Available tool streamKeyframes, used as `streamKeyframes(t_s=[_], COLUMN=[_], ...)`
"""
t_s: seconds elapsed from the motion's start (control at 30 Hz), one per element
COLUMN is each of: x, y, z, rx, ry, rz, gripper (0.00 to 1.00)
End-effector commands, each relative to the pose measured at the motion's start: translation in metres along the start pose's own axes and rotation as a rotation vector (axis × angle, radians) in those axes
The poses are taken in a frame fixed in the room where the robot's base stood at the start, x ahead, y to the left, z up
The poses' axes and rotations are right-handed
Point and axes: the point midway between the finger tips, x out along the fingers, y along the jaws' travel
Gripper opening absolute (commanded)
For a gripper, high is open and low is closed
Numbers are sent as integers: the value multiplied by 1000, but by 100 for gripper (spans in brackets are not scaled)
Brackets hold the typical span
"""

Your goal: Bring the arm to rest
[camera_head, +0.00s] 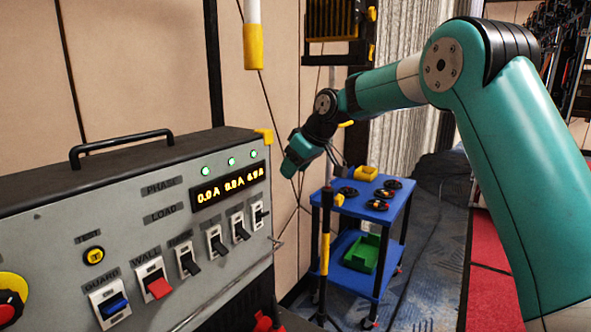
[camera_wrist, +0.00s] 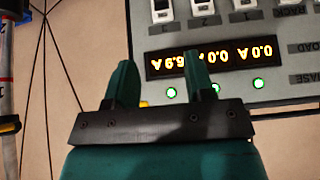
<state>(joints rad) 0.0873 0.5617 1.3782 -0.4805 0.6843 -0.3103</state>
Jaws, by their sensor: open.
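My teal arm (camera_head: 505,130) reaches in from the right and bends at a raised elbow. My gripper (camera_wrist: 159,68) is open and empty in the wrist view, its two teal fingers apart with nothing between them. In the head view my gripper's teal end (camera_head: 297,157) hangs just right of the grey control panel (camera_head: 170,225), apart from it as far as I can see. The fingertips are hard to make out there. The panel shows upside down in the wrist view, with its lit display (camera_wrist: 210,57) beyond the fingers.
The panel carries several switches, a red-levered one (camera_head: 158,286), a blue-levered one (camera_head: 113,305) and three green lamps. A blue trolley (camera_head: 360,282) with small parts stands below and right of my gripper. A yellow-tipped post (camera_head: 253,47) hangs above. Patterned carpet (camera_head: 437,235) lies open at right.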

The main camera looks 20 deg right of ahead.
Motion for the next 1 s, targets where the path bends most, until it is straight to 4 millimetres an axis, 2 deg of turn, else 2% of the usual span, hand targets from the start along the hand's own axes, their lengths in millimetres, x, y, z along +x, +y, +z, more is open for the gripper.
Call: streamKeyframes(t_s=[0.37,0.47,0.57,0.67,0.7,0.77,0.8,0.9,1.0], x=[0,-4,-17,-38,-48,-63,-72,-93,-108], y=[0,-10,-44,-102,-129,-168,-193,-246,-285], z=[0,1,8,31,45,70,89,140,188], rx=[0,0,6,21,28,40,47,63,77], ry=[0,-5,-28,-74,-98,-136,-162,-226,-283], rz=[0,-9,-40,-92,-116,-150,-171,-215,-247], gripper=[49,49,49,49,49,49,49,49,49])
